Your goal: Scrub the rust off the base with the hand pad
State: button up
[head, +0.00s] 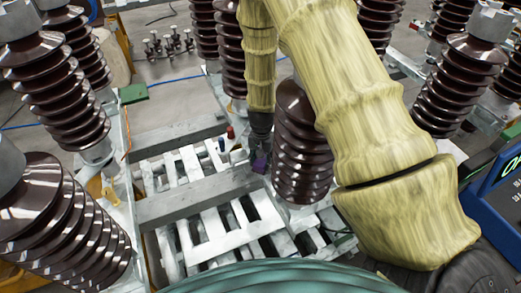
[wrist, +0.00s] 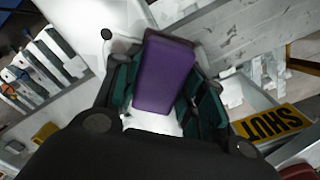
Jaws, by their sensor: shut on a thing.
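The purple hand pad (wrist: 165,72) is a block held between the green-lined fingers of my gripper (wrist: 163,95), which is shut on it. In the head view the pad (head: 261,163) shows as a small purple patch below my gripper (head: 260,148), left of a brown ribbed insulator (head: 300,145). Pale grey metalwork of the base frame (head: 185,205) lies below and to the left. In the wrist view a white metal surface (wrist: 88,18) shows around the pad. I cannot tell whether the pad touches it. No clear rust patch shows; the pad and gripper hide part of the surface.
Brown ribbed insulators (head: 55,95) stand on both sides. Small red and blue items (head: 230,132) stand on the frame close left of my gripper. A yellow "SHUT" sign (wrist: 270,122) is right of my gripper in the wrist view. Open floor (head: 175,100) lies beyond the frame.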

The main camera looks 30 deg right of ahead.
jog(key=shift+a+r, duration=0.1)
jog(key=shift+a, duration=0.3)
notch_tip(320, 180, up, 4)
jog(key=p, duration=0.2)
jog(key=shift+s+d+p, duration=0.1)
jog(key=shift+p, duration=0.2)
jog(key=shift+r+p, duration=1.35)
jog(key=shift+r, duration=0.55)
